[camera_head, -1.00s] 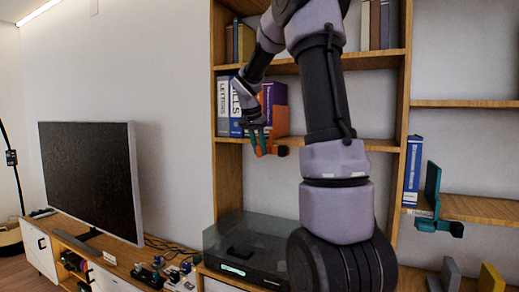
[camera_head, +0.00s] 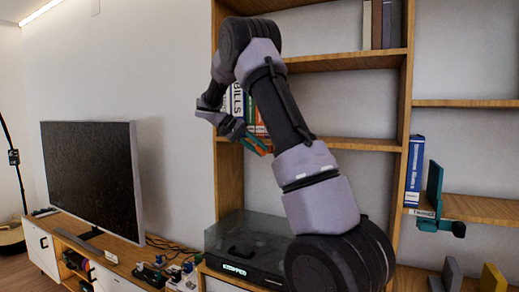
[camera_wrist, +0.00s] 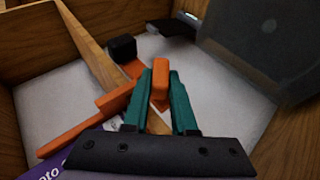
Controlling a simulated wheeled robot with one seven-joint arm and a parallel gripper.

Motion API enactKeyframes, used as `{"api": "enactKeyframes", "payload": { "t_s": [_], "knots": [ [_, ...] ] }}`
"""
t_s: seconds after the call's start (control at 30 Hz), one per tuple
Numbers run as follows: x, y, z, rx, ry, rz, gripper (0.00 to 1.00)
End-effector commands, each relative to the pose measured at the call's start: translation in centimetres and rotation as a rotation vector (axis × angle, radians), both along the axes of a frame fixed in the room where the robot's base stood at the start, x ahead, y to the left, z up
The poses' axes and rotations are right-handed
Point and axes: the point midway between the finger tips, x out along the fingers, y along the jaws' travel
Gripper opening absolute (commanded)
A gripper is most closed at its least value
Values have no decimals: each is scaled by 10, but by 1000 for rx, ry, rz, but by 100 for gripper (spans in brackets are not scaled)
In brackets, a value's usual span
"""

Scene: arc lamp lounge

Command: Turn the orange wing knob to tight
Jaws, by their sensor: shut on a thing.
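The orange wing knob (camera_wrist: 160,84) stands between the two teal fingers of my gripper (camera_wrist: 161,100) in the wrist view, and the gripper is shut on it. The knob belongs to an orange clamp-on bookend (camera_wrist: 92,125) at the shelf edge, which has a black pad or block (camera_wrist: 122,48). In the head view my gripper (camera_head: 246,136) is at the left end of the middle shelf, and a little of the orange bookend (camera_head: 261,147) shows beside it. My arm hides most of the bookend there. No tight mark is readable.
Binders (camera_head: 236,100) stand on the shelf just behind my gripper. A teal bookend (camera_head: 435,200) clamps the right shelf by a blue book (camera_head: 414,172). A dark glass-like box (camera_head: 248,245) sits below, and a television (camera_head: 92,178) stands left.

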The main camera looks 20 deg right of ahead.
Motion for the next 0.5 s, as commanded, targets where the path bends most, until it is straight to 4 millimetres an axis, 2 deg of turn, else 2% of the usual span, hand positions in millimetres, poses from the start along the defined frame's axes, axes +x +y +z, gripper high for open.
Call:
{"api": "enactKeyframes", "payload": {
  "t_s": [0.5],
  "knots": [
    [3,3,-6,-297,374,2,0]
  ]
}}
